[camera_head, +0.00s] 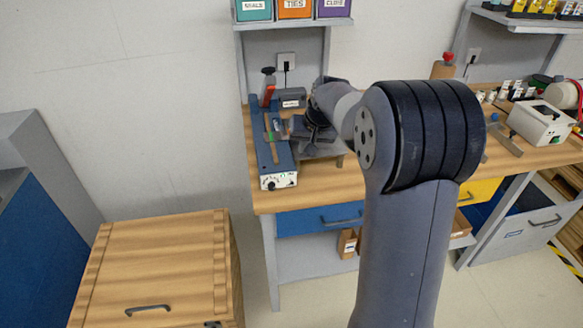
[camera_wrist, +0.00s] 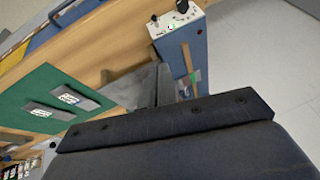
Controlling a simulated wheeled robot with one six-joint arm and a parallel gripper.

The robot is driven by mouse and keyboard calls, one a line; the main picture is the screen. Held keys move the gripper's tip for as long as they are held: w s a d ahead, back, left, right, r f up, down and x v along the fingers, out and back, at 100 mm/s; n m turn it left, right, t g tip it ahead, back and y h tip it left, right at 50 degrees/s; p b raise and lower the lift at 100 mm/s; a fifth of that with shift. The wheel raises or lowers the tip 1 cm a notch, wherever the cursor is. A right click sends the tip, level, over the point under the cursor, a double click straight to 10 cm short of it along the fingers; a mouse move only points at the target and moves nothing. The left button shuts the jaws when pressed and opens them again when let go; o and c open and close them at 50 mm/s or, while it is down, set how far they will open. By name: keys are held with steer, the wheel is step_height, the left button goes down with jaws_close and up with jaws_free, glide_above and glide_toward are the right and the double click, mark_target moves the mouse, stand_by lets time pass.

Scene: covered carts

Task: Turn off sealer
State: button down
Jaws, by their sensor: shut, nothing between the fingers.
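The sealer (camera_head: 283,160) is a long blue box on the left end of the wooden bench, with a raised red-and-black lever (camera_head: 268,90) at its back. Its white front panel (camera_head: 279,182) has a small green light and a black knob. In the wrist view the sealer (camera_wrist: 186,50) is at upper right, with the panel (camera_wrist: 178,19), green light (camera_wrist: 171,27) and black knob (camera_wrist: 183,6) at the top. My gripper (camera_head: 313,138) is shut and empty, just right of the sealer's body and behind its front panel. I cannot tell whether it touches the sealer.
The wooden bench (camera_head: 330,200) holds a grey box (camera_head: 291,98) behind my gripper and a white device (camera_head: 541,122) at right. A shelf with labelled bins (camera_head: 295,9) hangs above. A wooden crate (camera_head: 160,265) stands at lower left. Floor in front is clear.

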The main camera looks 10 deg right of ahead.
steer(key=shift+w, duration=0.1)
stand_by(0.3)
steer(key=p, duration=0.2)
glide_above(292, 180)
steer(key=d, duration=0.1)
step_height(292, 180, down, 8)
steer(key=f, duration=0.2)
steer(key=s+f+p, duration=0.1)
steer(key=shift+s+a+f, duration=0.2)
steer(key=shift+s+f, duration=0.1)
steer(key=shift+s+a+f, duration=0.1)
steer(key=shift+s+f, duration=0.05)
steer(key=shift+f, duration=0.35)
steer(key=shift+f+b, duration=0.25)
steer(key=shift+b, duration=0.55)
